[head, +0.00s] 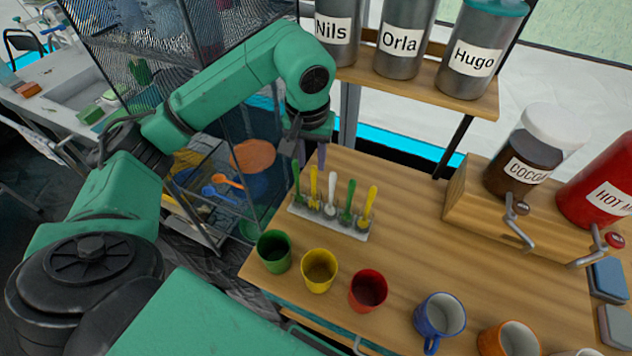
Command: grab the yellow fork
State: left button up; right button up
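Two yellow utensils stand in a pale rack on the wooden counter, one second from the left (314,184) and one at the right end (368,206). They are too small to tell which is a fork. The rack (336,226) also holds two green utensils (348,201) and a white one (332,192), all upright. My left gripper (307,156) hangs just above and behind the rack's left end, pointing down. Its fingers look apart, with nothing clearly held between them. My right gripper is not in view.
Green (274,252), yellow (319,271), red (368,290), blue (440,315) and orange (508,340) cups line the counter's front. A shelf (418,80) with named canisters stands behind. A wooden dispenser block (486,216) stands at right. Counter between rack and block is clear.

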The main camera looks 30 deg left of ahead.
aim_at(313, 173)
pick_arm(q)
jog(key=f, duration=0.3)
jog(key=shift+w+a+f+p, duration=0.1)
jog(key=shift+w+p, duration=0.2)
jog(key=shift+w, duration=0.05)
jog(key=f+p, duration=0.1)
jog(key=f, duration=0.1)
jog(key=w+f+p, duration=0.1)
jog(key=f, duration=0.2)
jog(key=shift+a+f+p, duration=0.1)
jog(key=shift+f+p, duration=0.05)
jog(key=shift+p, duration=0.15)
jog(key=shift+f, duration=0.2)
jog(key=shift+w, duration=0.1)
grip_shut()
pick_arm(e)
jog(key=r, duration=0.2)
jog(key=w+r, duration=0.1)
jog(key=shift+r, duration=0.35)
